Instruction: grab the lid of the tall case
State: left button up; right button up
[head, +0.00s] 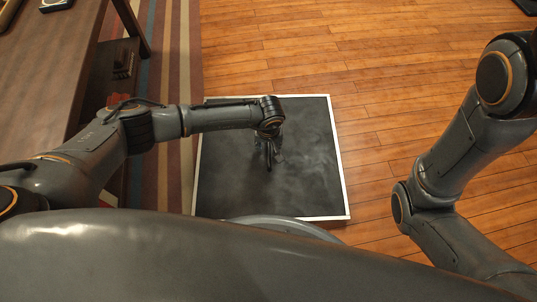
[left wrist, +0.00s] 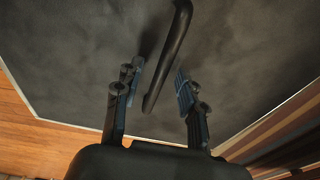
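The case shows from above as a large dark, smudged square top, the lid (head: 305,185), with a thin pale rim. In the left wrist view the lid (left wrist: 75,60) fills most of the picture, with a black bar handle (left wrist: 168,60) above its surface. My left gripper (head: 269,155) is over the middle of the lid, pointing down. In the left wrist view my left gripper (left wrist: 157,78) has its two fingers apart, with the near end of the handle between them; neither finger visibly touches it. My right gripper is out of view.
A brown wooden table or bench (head: 45,75) stands at the left, with small items on top. A striped rug (head: 168,60) lies between it and the case. Wooden floor (head: 400,70) is open behind and right of the case. My right arm is at the right.

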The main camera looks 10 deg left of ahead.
pick_arm(q)
jog(key=shift+f, duration=0.4)
jog(key=shift+w, duration=0.1)
grip_shut()
jog(key=shift+w+d+r, duration=0.1)
jog(key=shift+r, duration=0.1)
